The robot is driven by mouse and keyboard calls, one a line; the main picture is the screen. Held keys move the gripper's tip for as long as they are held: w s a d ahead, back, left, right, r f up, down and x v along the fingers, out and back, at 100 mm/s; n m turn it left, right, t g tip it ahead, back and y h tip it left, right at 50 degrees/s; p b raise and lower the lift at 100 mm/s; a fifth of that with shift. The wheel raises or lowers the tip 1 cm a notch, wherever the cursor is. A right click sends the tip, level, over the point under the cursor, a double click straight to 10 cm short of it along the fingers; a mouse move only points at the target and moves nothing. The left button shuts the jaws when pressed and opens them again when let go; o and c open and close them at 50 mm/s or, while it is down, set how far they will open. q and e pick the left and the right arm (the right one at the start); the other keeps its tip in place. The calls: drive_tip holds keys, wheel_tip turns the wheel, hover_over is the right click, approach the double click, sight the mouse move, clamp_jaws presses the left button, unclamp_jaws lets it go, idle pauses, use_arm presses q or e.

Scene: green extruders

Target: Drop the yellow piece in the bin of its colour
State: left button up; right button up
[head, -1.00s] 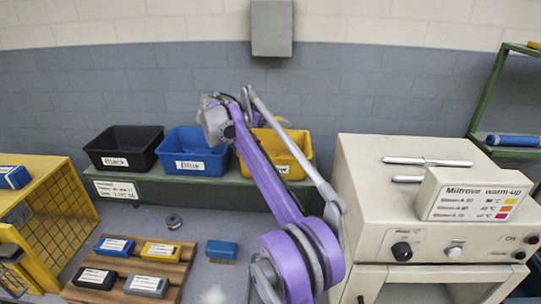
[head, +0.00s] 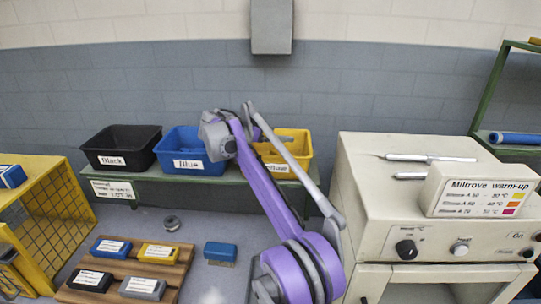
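A yellow piece (head: 158,253) with a white label lies in the back right place of a wooden rack (head: 130,269) at the lower left. The yellow bin (head: 298,148) stands on the green shelf, right of the blue bin; my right arm hides part of its front and label. My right gripper (head: 256,122) is high, at the yellow bin's left rear rim in the picture. Its fingers are small and mostly hidden by the arm, so I cannot see whether they hold anything. The inside of the yellow bin is mostly hidden. My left gripper is out of view.
The blue bin (head: 183,148) and black bin (head: 122,148) stand to the left. The rack also holds blue, black and grey pieces. A blue piece (head: 220,252) and a grey spool (head: 171,223) lie on the bench. A cream warm-up oven (head: 420,235) stands close on the right.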

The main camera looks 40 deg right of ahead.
drive_tip(key=shift+a, duration=0.1)
drive_tip(key=v, duration=1)
drive_tip(key=shift+a, duration=0.3)
